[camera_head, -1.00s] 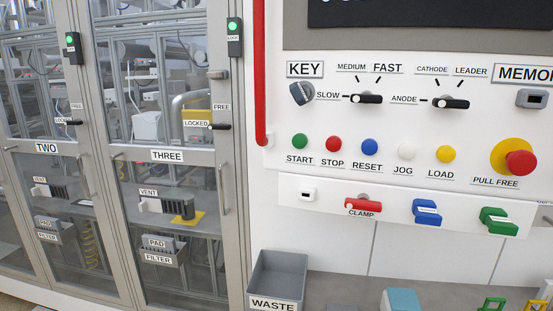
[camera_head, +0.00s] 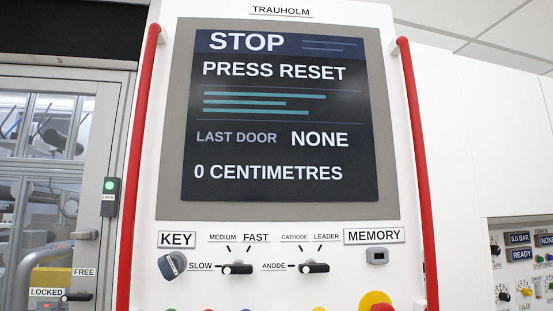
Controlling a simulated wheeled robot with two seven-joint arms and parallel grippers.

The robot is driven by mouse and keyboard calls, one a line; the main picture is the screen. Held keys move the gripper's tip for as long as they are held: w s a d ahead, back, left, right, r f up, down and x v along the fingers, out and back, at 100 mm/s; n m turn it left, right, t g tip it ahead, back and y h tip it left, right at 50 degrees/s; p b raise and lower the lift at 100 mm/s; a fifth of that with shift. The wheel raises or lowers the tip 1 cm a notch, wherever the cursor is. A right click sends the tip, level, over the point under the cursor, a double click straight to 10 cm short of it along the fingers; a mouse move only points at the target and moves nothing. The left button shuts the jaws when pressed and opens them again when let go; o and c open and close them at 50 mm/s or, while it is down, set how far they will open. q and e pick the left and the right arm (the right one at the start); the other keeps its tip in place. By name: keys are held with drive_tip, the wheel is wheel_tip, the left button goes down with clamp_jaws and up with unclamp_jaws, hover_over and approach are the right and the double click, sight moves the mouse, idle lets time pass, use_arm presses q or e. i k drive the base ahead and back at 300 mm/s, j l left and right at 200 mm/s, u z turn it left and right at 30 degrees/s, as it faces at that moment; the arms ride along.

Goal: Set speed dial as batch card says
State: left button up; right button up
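The speed dial (camera_head: 237,269) is a black bar-shaped knob on the white control panel in the head view. Labels SLOW, MEDIUM and FAST stand around it. Its bar lies about level, in line with the SLOW mark on its left. A similar dial (camera_head: 314,268) to its right is marked ANODE, CATHODE and LEADER. I see no batch card. Neither of my grippers is in view.
The screen (camera_head: 280,190) reads STOP, PRESS RESET, LAST DOOR NONE, 0 CENTIMETRES. A key switch (camera_head: 172,265) and a memory port (camera_head: 377,256) flank the dials. Red rails (camera_head: 135,170) and (camera_head: 417,170) run down the panel sides. A door (camera_head: 95,190) stands left.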

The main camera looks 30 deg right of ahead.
sight(238, 267)
drive_tip(key=l+z, duration=0.25)
drive_tip(key=z, duration=0.25)
drive_tip(key=l+z, duration=0.25)
drive_tip(key=z, duration=0.25)
drive_tip(key=l+z, duration=0.3)
drive_tip(key=z, duration=0.15)
drive_tip(key=i+l+z, duration=0.1)
drive_tip(key=z, duration=0.4)
drive_tip(key=l+u, duration=0.1)
drive_tip(key=u, duration=1.65)
